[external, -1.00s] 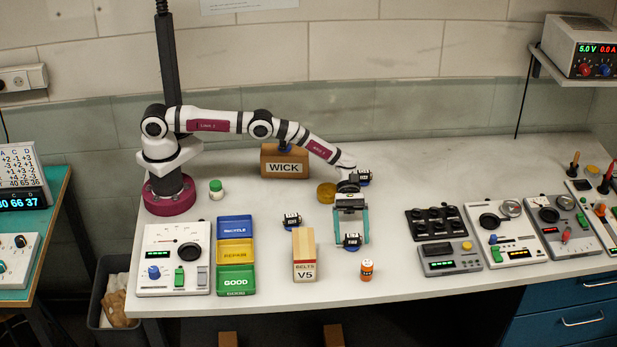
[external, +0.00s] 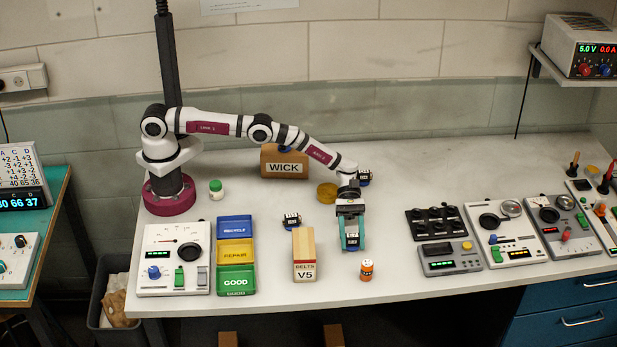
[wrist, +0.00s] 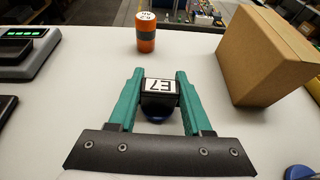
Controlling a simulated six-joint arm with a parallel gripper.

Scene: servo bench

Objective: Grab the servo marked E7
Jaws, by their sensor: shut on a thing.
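The servo marked E7 (wrist: 159,87) is a small black block with a white label, seen between the green fingers in the wrist view. A blue round part (wrist: 157,115) shows just beneath it. In the external view the servo (external: 352,240) is at the front of the bench. My gripper (external: 351,243) is around it with fingers pointing down, one on each side. In the wrist view my gripper (wrist: 160,85) is shut on the servo. Whether the servo touches the bench is hard to tell.
The BELTS V5 box (external: 304,256) stands left of my gripper. Other servos sit at the left (external: 292,220) and behind (external: 364,178). Blue, yellow and green bins (external: 236,281) are further left. Bench instruments (external: 450,262) are at right.

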